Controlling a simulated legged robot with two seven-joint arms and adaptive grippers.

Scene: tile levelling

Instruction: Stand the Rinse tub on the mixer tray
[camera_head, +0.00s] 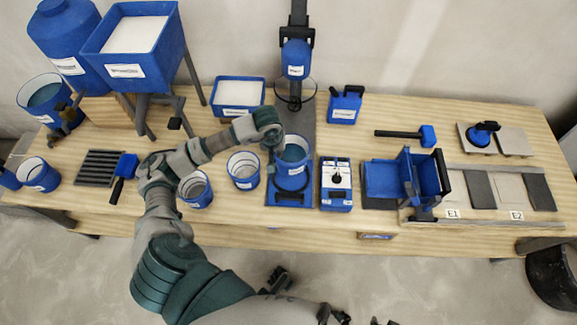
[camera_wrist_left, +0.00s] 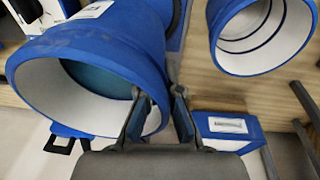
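A blue tub (camera_head: 292,172) with a pale rim and teal contents stands at or just above the blue mixer tray (camera_head: 290,198). Its label is too small to read, so I cannot confirm that it is the Rinse tub. My left gripper (camera_head: 274,142) is at its upper left rim. In the left wrist view the left gripper (camera_wrist_left: 160,98) has one finger inside the tub (camera_wrist_left: 95,50) and one outside, close on its wall. Whether the tub's base touches the tray is hidden. My right gripper does not show clearly.
The mixer column (camera_head: 297,58) rises behind the tray. Another blue tub (camera_head: 243,170) stands close on the left, and a white-topped control box (camera_head: 336,182) on the right.

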